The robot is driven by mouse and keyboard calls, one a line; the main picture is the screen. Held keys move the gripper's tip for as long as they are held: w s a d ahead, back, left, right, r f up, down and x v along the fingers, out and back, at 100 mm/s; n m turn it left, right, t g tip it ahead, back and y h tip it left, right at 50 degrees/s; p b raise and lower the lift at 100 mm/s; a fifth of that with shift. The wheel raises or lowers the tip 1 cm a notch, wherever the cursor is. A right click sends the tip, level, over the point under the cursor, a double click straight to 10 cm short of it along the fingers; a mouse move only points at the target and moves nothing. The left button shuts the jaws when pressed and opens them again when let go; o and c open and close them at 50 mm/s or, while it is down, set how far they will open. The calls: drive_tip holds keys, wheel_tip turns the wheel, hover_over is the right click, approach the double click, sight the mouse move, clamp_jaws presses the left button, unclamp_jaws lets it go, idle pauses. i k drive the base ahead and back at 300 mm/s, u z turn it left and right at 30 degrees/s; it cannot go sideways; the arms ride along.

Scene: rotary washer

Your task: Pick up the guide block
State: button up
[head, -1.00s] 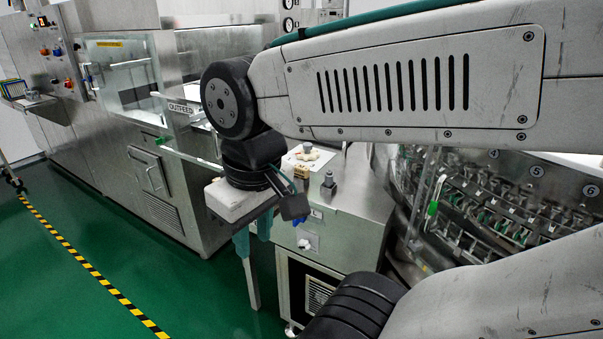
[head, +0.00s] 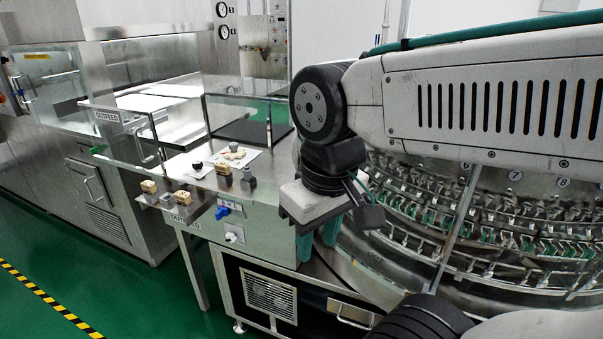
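I cannot tell which is the guide block. My gripper (head: 318,240) points down at the cabinet's right edge, right of the blocks and apart from them. Its two teal fingers stand apart with nothing seen between them. The fingertips are partly hard to see.
A cream star knob (head: 234,153) and a black knob (head: 197,165) are on the cabinet top. A clear guard (head: 240,115) stands behind them. The rotary washer (head: 440,200), with rows of metal clamps, is at the right. Green floor (head: 110,290) is free at the left.

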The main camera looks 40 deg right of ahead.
sight(224, 168)
drive_tip(key=z, duration=0.3)
drive_tip(key=k, duration=0.25)
drive_tip(key=u, duration=1.1)
drive_tip(key=i, duration=0.75)
drive_tip(key=u, duration=0.5)
drive_tip(key=i, duration=0.75)
drive_tip(key=z, duration=0.85)
drive_tip(key=i, duration=0.9)
drive_tip(key=z, duration=0.85)
